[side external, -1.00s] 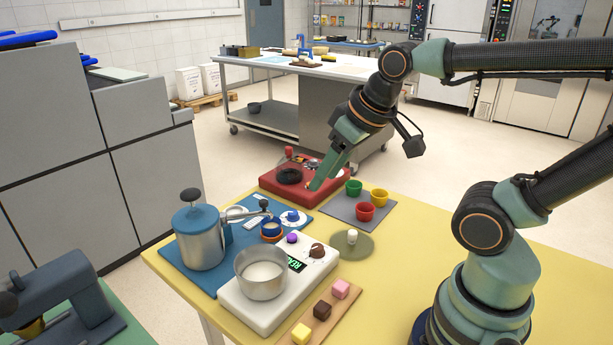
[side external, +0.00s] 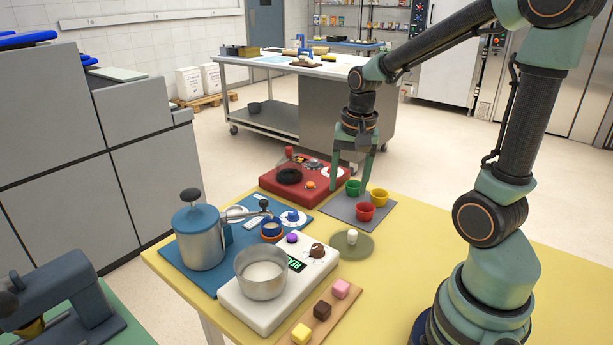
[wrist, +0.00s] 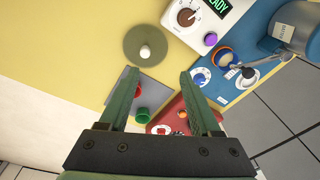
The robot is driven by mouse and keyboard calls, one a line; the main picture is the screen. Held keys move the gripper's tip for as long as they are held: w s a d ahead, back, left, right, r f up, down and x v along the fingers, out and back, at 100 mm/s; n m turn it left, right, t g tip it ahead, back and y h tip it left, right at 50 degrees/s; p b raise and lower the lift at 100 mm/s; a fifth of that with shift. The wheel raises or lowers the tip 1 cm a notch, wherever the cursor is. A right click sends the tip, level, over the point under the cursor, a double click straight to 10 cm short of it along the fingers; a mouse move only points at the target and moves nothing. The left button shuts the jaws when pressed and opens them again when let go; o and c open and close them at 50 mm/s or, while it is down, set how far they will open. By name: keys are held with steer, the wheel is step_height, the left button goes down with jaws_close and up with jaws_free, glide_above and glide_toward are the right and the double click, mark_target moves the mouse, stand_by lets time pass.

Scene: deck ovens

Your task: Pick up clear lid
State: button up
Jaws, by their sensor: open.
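The clear lid (side external: 340,249) looks like a flat, see-through olive disc with a white knob at its centre. It lies on the yellow table, to the right of the white scale. In the wrist view the lid (wrist: 134,52) is near the top, beyond my fingertips. My gripper (side external: 351,182) points down, with its two green fingers apart and nothing between them. It appears above the grey mat, behind the lid in the side view. Both fingers of my gripper (wrist: 158,76) show in the wrist view.
A grey mat (side external: 350,211) holds green, yellow and red cups. A red box (side external: 275,188) stands left of it. The white scale (side external: 318,272) carries a metal pot (side external: 261,283). A wooden board (side external: 318,335) with coloured cubes lies in front. Yellow table is clear to the lid's right.

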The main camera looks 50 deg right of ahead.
steer(key=d+f+m+g, duration=0.1)
steer(key=d+f+m, duration=0.2)
steer(key=m, duration=0.1)
glide_above(352, 232)
steer(key=f, duration=0.7)
steer(key=shift+s+f, duration=0.15)
steer(key=shift+s, duration=0.15)
steer(key=shift+w+f, duration=0.15)
steer(key=shift+f, duration=1.2)
steer(key=shift+w+f, duration=0.1)
steer(key=shift+f, duration=1.2)
steer(key=shift+c, duration=0.2)
jaws_close()
